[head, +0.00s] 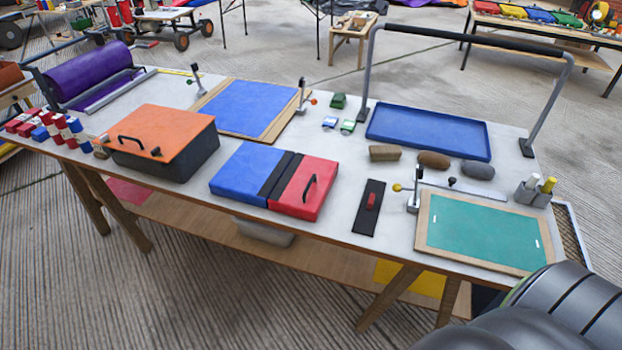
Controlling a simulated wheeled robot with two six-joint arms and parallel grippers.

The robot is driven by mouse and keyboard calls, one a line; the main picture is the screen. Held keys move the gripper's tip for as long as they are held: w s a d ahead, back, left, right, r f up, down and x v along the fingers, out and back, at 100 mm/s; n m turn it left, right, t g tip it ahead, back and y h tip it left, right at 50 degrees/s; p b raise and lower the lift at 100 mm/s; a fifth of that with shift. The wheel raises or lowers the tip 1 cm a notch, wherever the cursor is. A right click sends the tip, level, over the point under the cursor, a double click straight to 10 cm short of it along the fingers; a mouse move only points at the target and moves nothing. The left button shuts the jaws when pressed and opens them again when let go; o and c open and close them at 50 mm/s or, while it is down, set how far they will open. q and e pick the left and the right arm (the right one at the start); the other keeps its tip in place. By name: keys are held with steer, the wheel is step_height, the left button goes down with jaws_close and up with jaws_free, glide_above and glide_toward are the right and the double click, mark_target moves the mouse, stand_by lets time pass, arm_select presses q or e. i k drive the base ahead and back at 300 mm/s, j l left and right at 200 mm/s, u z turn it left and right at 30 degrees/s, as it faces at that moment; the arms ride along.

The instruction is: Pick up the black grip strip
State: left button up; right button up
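A flat black strip (366,219) lies near the front edge of the table, right of its middle. It is narrow, points away from me, and has a small red grip (371,201) on it. It looks like the black grip strip. To its left, apart from it, lies a blue and red pad (243,174) with a black band across its middle and a black handle on the red part. Neither of my grippers shows in the head view. Dark grey rounded links at the bottom right look like part of my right arm.
Right of the strip stand a metal clamp (413,190) and a green board in a wooden frame (482,231). Behind are brown and grey blocks (433,159) and a blue tray (428,131) under a tall handle frame. An orange-lidded box (160,142) stands left. White tabletop around the strip is bare.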

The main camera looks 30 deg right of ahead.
mark_target(365, 220)
steer(key=z, duration=1.35)
